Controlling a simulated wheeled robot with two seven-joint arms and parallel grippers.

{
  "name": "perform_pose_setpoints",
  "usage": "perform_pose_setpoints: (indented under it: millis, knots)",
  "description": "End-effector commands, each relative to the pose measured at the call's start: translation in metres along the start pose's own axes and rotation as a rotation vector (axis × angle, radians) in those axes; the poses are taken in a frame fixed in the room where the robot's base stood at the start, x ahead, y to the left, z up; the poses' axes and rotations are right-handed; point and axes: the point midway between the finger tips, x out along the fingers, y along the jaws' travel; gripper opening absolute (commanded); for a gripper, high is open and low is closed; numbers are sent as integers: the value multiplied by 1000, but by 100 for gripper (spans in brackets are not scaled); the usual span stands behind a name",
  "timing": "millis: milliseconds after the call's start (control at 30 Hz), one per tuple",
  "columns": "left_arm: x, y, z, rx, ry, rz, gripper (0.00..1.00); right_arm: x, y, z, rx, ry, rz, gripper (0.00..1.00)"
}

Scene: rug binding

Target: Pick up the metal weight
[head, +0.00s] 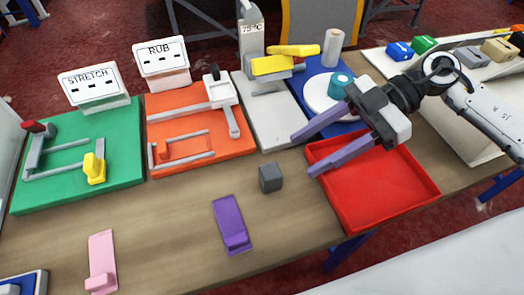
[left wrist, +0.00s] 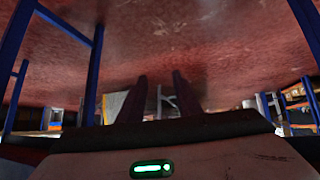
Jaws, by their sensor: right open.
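The metal weight, a small dark grey cube (head: 270,178), sits on the wooden table left of the red tray in the head view. My right gripper (head: 302,155) is open and empty, its two purple fingers pointing left and reaching over the tray's left edge. Its fingertips are just to the right of the cube and apart from it. In the left wrist view my left gripper (left wrist: 160,78) has its two dark fingers spread, with nothing between them. The left gripper does not show in the head view.
The red tray (head: 420,205) lies under my right gripper. A purple piece (head: 231,222) and a pink piece (head: 102,258) lie on the front table. Behind are the orange RUB board (head: 240,145), green STRETCH board (head: 125,135), grey heated press (head: 265,70) and blue turntable base (head: 310,80).

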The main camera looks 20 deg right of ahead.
Motion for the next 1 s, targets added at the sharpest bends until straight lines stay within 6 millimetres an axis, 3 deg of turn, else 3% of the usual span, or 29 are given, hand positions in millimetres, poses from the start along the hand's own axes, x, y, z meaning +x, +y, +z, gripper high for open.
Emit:
perform_pose_setpoints:
  millis: [267, 700, 1000]
  knots:
    - [-6, 3, 23, -8, -45, 3, 31, 38, 0, -2, -2, 4, -1, 50]
    - [-6, 3, 14, -7, -31, 3, 31, 89, 2, -6, -2, 5, -1, 50]
    - [-4, 2, 10, -6, -22, 2, 31, 94, 2, -5, 0, 2, 1, 50]
